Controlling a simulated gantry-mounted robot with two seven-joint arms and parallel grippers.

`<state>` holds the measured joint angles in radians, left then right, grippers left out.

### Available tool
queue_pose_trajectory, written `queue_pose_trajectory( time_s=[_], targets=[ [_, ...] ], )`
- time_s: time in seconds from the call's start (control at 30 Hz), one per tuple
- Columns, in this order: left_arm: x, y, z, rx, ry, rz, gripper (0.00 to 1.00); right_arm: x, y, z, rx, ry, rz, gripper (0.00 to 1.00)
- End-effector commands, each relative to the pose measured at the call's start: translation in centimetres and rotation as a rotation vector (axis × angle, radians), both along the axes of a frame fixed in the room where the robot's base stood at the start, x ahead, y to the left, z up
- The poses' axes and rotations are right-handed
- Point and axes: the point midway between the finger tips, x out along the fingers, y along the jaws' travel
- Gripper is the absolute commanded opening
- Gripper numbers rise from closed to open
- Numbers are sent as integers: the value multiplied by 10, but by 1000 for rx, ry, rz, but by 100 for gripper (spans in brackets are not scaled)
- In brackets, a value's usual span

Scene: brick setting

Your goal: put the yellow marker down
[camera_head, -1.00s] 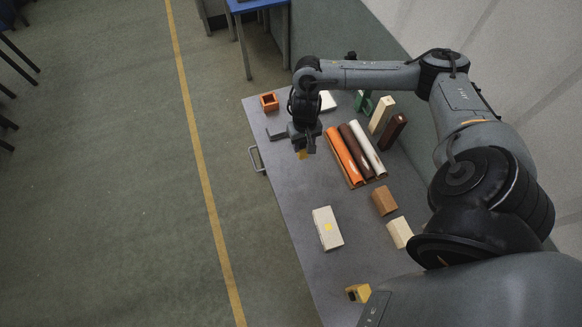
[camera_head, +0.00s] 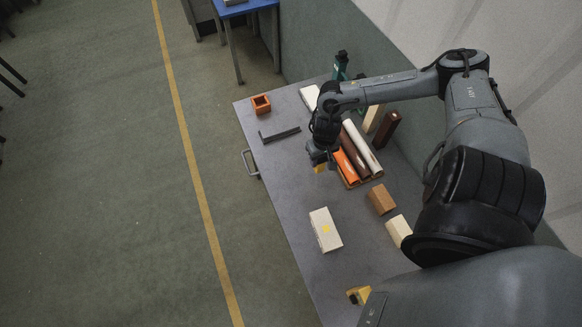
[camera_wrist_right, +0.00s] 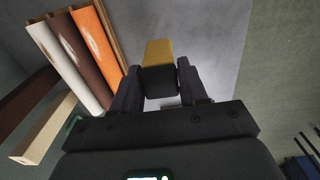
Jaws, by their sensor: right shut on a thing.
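The yellow marker (camera_wrist_right: 158,53) is a small block with a yellow end and a dark end, seen in the right wrist view between the two fingers. My right gripper (camera_wrist_right: 160,84) is shut on its dark end. In the head view the yellow end (camera_head: 320,168) peeks out below my right gripper (camera_head: 319,160), left of the tray of tubes. The marker appears to be above the table; the height of the gap is hard to tell. My left gripper does not show.
A tray (camera_head: 350,183) of orange, brown and white tubes lies beside the gripper. A dark bar (camera_head: 279,134) and an orange box (camera_head: 261,104) lie farther back.

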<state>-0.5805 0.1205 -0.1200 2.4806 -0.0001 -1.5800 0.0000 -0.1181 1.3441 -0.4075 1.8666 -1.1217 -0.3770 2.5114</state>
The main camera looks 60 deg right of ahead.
Motion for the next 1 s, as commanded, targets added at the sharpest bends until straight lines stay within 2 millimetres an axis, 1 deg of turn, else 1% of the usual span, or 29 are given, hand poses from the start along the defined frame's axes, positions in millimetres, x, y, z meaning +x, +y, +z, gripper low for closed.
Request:
queue_pose_trajectory(
  time_s=[0.03,0.3,0.4,0.5,0.63,0.83,1.0],
  targets=[
    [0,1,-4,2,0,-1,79,10,4,-6,7,-7,-2,23],
    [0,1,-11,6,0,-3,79,58,15,-34,6,-5,-1,23],
    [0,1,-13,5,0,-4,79,75,19,-45,5,-4,-1,23],
    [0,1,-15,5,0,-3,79,87,21,-53,4,-2,0,23],
    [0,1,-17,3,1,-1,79,96,23,-59,2,0,2,23],
    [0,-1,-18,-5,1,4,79,99,24,-65,1,2,2,23],
    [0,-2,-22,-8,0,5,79,98,24,-84,2,4,1,23]
  ],
)
